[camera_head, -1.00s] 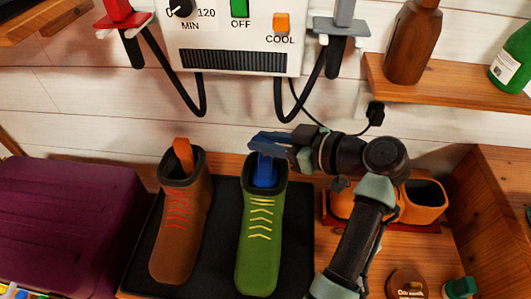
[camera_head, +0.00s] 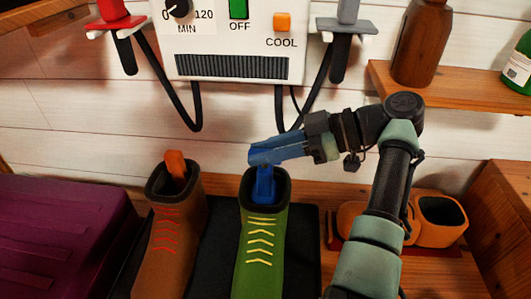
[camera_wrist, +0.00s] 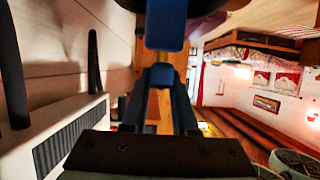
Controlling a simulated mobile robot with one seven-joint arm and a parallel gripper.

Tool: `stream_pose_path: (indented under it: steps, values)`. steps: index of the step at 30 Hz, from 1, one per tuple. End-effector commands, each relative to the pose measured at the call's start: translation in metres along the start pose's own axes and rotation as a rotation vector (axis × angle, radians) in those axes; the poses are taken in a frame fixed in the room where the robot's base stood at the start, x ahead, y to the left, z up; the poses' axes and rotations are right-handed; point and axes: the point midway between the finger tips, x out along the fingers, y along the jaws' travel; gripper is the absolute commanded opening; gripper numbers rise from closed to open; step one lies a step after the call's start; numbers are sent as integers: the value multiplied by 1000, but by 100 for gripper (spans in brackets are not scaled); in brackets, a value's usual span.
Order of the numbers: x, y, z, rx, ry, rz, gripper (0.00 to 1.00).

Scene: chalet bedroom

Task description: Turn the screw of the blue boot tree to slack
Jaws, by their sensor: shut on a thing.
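The blue boot tree (camera_head: 263,186) stands upright in the green boot (camera_head: 260,240), its shaft showing above the dark collar. My gripper (camera_head: 262,155) is at its top, reaching in from the right with its wrist side tilted up. The brown boot (camera_head: 178,235) with an orange boot tree (camera_head: 175,165) stands to the left.
A wall dryer (camera_head: 230,40) with hanging hoses is above the boots. A purple case (camera_head: 60,235) is at left. Orange shoes (camera_head: 440,220) sit at right behind my arm. A shelf (camera_head: 450,95) holds a brown bottle (camera_head: 420,45) and a green bottle (camera_head: 518,70).

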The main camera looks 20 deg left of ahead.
Motion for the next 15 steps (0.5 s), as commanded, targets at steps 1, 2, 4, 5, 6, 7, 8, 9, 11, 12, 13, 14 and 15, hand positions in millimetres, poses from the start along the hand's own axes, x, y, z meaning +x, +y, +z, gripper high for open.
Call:
stream_pose_path:
  steps: [1,2,4,5,6,7,8,9,11,12,13,14,15]
  values:
    - [2,-1,2,3,-2,-7,0]
    - [2,-1,2,3,-2,-7,0]
    - [2,-1,2,3,-3,-9,0]
    - [2,-1,2,3,-3,-9,0]
    - [2,-1,2,3,-3,-9,0]
    - [2,-1,2,4,-3,-9,0]
    - [2,-1,2,4,-3,-9,0]
    - [2,-1,2,4,-3,-8,0]
    - [2,-1,3,4,-3,-8,0]
    - [2,-1,3,5,-3,-8,29]
    - [2,-1,3,5,-3,-8,34]
    - [2,-1,2,4,-3,-8,40]
    - [2,-1,2,4,-2,-8,47]
